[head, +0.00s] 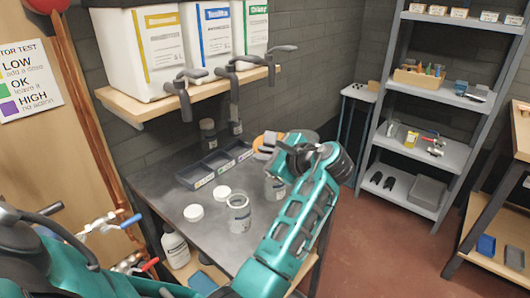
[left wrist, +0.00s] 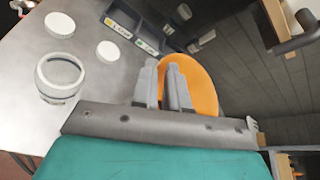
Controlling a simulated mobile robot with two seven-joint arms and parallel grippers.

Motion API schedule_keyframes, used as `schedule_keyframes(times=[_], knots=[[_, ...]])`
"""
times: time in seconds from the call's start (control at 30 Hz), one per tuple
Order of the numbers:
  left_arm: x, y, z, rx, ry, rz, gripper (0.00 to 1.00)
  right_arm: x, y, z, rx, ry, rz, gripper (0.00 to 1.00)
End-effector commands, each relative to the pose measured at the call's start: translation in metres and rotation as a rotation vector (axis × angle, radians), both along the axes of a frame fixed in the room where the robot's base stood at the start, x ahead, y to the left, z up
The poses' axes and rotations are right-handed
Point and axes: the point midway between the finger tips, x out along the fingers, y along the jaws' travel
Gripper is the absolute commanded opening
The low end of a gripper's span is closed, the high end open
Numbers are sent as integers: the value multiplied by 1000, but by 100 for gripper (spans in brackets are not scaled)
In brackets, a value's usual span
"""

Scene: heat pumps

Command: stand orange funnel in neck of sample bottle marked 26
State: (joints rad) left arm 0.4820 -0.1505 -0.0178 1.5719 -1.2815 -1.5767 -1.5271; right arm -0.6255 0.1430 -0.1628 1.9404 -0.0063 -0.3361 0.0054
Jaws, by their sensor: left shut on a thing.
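The orange funnel (head: 283,137) is held above the back right part of the dark table, and it also shows as an orange disc in the left wrist view (left wrist: 203,88). My left gripper (head: 268,148) is shut on it; its grey fingers (left wrist: 164,80) hide part of the funnel. A clear open jar-like bottle (head: 238,216) stands on the table, and it also shows in the left wrist view (left wrist: 58,80). Another clear bottle (head: 274,188) stands below the gripper, partly hidden by my arm. I cannot read which is marked 26. My right gripper is not in view.
Two white lids (head: 193,212) lie beside the open bottle. A dark compartment tray (head: 195,178) with labels lies behind them. A wooden shelf (head: 150,118) with white canisters and dark dispensing taps overhangs the table's back. A grey shelving unit (head: 425,130) stands at right.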

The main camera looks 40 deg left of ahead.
Motion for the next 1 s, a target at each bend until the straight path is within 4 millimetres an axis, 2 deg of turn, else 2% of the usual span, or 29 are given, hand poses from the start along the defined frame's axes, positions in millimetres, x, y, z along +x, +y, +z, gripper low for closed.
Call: schedule_keyframes(times=[1.0], knots=[[0,0,-12,1,0,-1,0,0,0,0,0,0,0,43]])
